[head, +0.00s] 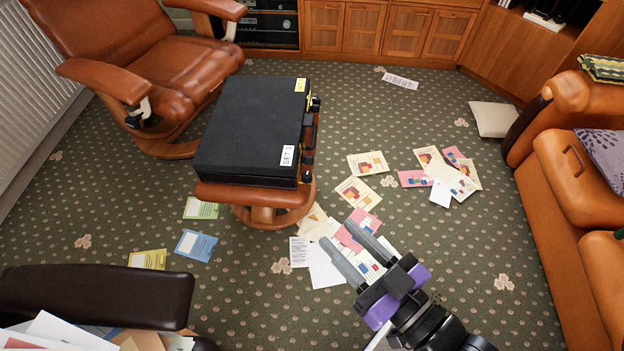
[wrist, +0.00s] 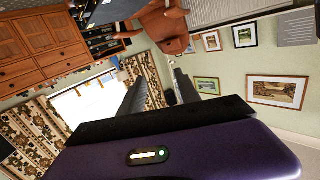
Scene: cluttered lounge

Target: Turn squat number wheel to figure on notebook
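A black case (head: 250,130) lies flat on a round-based leather footstool. Its top has a white label reading "SET" and a figure I cannot read surely (head: 288,155), and a small yellow label (head: 300,85). Small black parts (head: 315,104) stick out along its right side; I cannot tell whether any is the squat number wheel. I cannot pick out a notebook among the papers. My gripper (head: 338,233) is open and empty, its two grey fingers apart, below and right of the case. In the wrist view my gripper (wrist: 157,80) points across the room.
Papers and cards (head: 360,190) lie scattered on the green patterned carpet, several right of the footstool (head: 265,212). A brown armchair (head: 170,70) stands behind left. An orange leather sofa (head: 580,190) is at the right. A dark padded seat edge (head: 100,290) is front left.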

